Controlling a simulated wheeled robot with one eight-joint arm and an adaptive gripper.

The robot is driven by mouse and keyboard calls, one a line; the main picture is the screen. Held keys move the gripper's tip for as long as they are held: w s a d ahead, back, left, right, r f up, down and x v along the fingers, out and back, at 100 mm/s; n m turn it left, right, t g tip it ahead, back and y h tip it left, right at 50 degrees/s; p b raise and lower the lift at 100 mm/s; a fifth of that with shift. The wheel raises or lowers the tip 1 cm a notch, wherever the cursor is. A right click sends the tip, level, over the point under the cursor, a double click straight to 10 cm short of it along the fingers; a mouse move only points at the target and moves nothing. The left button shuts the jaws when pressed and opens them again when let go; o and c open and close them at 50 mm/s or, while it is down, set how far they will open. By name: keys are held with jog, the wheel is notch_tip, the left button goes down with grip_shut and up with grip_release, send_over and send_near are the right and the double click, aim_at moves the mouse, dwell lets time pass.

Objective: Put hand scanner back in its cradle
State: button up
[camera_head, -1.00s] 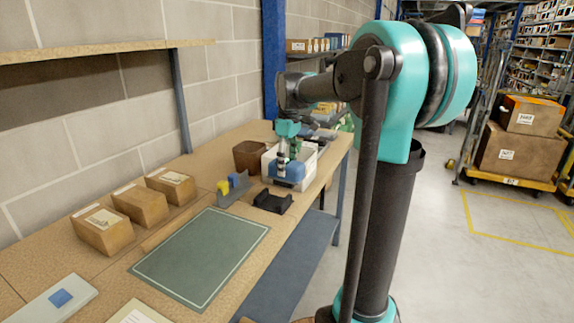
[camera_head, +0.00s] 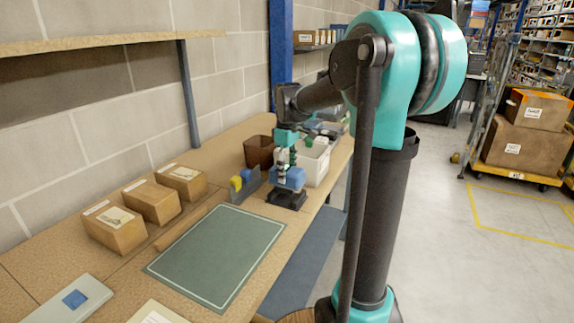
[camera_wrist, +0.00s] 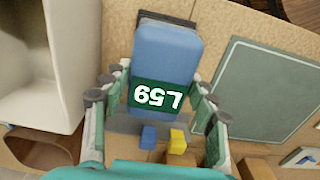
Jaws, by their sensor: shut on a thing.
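The black cradle (camera_head: 287,199) stands on the bench directly below the scanner in the head view. In the wrist view a dark edge of the cradle (camera_wrist: 170,18) shows past the scanner's far end. The scanner hides most of the cradle, and I cannot tell whether the two touch.
A white bin (camera_head: 316,168) and a brown bin (camera_head: 259,152) stand behind the cradle. A grey holder (camera_head: 246,190) with yellow and blue pieces is close on its left. A green mat (camera_head: 217,255) lies in front, with several cardboard boxes (camera_head: 153,201) along the wall.

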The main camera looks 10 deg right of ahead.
jog(key=shift+f, duration=0.35)
jog(key=shift+f, duration=1.25)
dwell(0.5)
jog(key=o, duration=1.5)
jog(key=shift+c, duration=0.2)
